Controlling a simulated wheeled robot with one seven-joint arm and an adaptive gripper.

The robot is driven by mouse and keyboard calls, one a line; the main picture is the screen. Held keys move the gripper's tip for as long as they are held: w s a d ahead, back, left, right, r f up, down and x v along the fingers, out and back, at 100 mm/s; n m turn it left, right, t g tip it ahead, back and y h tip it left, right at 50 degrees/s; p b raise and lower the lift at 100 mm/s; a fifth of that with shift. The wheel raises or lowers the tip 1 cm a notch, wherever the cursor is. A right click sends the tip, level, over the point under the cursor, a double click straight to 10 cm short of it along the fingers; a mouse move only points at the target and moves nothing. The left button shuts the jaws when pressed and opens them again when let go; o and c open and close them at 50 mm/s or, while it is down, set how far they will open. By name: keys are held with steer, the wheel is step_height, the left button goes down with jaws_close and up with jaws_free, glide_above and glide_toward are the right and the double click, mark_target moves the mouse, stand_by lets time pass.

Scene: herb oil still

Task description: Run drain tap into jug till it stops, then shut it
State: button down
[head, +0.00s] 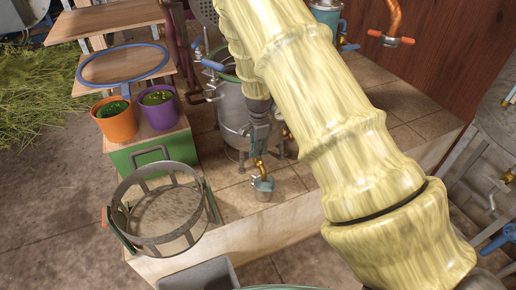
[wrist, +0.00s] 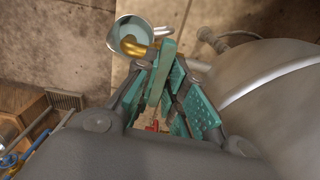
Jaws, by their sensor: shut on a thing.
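The still pot (head: 232,112) is a grey metal vessel on the tiled ledge. Its brass drain tap (head: 259,167) points down over a small metal jug (head: 263,189), which stands upright on the tiles. In the wrist view the brass spout (wrist: 134,46) hangs over the mouth of the jug (wrist: 117,38), whose inside looks bluish. My gripper (head: 258,143) comes down at the tap, beside the pot. Its teal fingers (wrist: 174,84) are closed at the tap's handle, which they mostly hide. I cannot tell the handle's angle or whether liquid runs.
A round basket (head: 160,243) stands on the ledge at the front left. An orange pot (head: 115,121) and a purple pot (head: 161,110) stand on a green-fronted box. A second vessel's pipe with an orange handle (head: 391,39) is at the upper right. Bare tiles surround the jug.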

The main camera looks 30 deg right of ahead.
steer(key=shift+w+d+r, duration=0.1)
steer(key=c, duration=1.5)
jaws_free()
step_height(320, 180, up, 12)
steer(key=shift+f, duration=0.1)
